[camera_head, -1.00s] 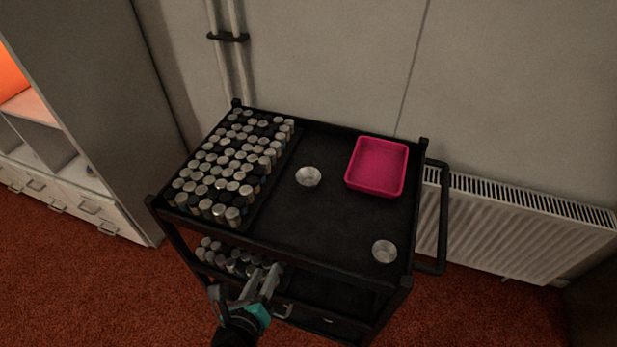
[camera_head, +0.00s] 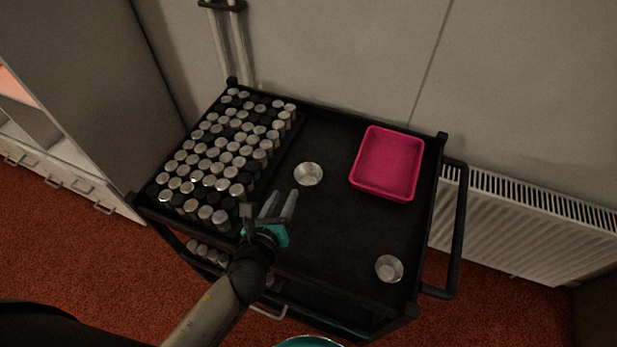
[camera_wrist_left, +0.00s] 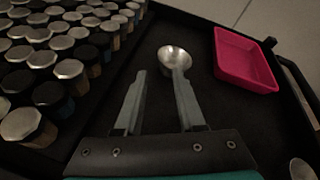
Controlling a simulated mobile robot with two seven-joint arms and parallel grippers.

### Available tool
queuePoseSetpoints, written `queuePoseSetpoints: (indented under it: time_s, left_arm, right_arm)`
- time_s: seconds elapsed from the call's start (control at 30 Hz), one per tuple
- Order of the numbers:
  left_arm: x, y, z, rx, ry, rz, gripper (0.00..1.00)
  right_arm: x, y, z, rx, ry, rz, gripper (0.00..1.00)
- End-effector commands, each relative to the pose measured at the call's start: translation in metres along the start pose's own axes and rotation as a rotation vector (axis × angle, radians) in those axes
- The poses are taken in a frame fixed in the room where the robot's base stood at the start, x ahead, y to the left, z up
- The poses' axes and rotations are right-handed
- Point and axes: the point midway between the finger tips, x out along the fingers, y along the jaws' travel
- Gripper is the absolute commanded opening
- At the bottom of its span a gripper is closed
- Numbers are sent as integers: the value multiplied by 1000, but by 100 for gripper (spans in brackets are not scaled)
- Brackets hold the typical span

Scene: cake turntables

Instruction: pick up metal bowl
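A small metal bowl (camera_head: 308,174) sits on the black cart top, between the jars and the pink tray. It also shows in the left wrist view (camera_wrist_left: 173,56), just beyond my fingertips. A second metal bowl (camera_head: 389,268) sits near the cart's front right corner; a part of it shows at the lower right of the wrist view (camera_wrist_left: 301,169). My left gripper (camera_head: 281,194) is open and empty above the cart top, short of the first bowl and pointing at it. In the wrist view its right fingertip overlaps the bowl's lower edge. My right gripper is not in view.
Many lidded jars (camera_head: 216,160) stand close together at the cart's left. A pink tray (camera_head: 388,163) lies at the back right. The cart (camera_head: 345,228) has a raised rim and a side handle (camera_head: 457,230). A radiator (camera_head: 530,235) stands to the right. The cart top's middle is clear.

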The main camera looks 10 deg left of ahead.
Motion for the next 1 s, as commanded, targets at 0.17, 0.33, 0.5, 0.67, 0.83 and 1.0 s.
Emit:
queuePoseSetpoints:
  time_s: [0.17, 0.33, 0.5, 0.67, 0.83, 1.0]
  left_arm:
    - [26, 0, -1, 0, -1, 0, 38]
    - [36, 0, 0, -1, 0, 0, 38]
    - [51, 1, -2, -1, -2, 0, 38]
    - [74, 2, -4, -2, -2, 0, 38]
    - [87, 2, -4, -1, 0, 0, 38]
    - [88, 1, -3, -1, 1, 0, 38]
  right_arm:
    - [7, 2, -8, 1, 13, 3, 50]
    - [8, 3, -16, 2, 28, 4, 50]
    - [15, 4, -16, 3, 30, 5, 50]
    - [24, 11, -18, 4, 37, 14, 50]
    - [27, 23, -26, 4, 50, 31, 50]
    - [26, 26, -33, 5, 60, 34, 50]
